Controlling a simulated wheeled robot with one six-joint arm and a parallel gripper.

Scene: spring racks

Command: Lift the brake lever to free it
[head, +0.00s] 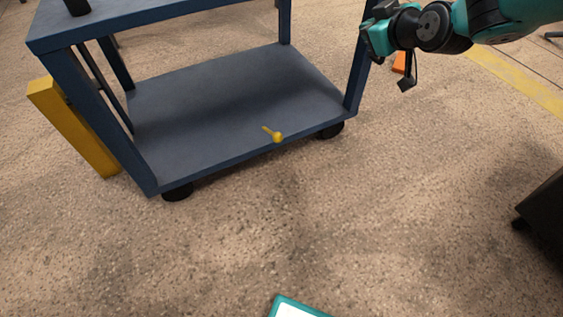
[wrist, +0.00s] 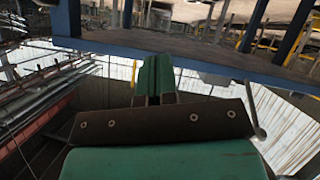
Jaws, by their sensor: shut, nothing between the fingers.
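The brake lever is a small yellow rod with a round knob (head: 277,137) at the front edge of the blue cart's lower shelf, near the right front wheel. It sticks out past the edge in the head view. I cannot make it out in the wrist view. My gripper (head: 371,38) is at the top right of the head view, beside the cart's right front post, well above and to the right of the lever and apart from it. In the wrist view its green fingers (wrist: 153,76) are together with nothing between them.
The blue cart (head: 235,98) has a bare lower shelf, an upper deck, posts and black wheels (head: 177,192). A yellow block (head: 73,128) stands at its left side. An orange object (head: 399,62) lies behind my gripper.

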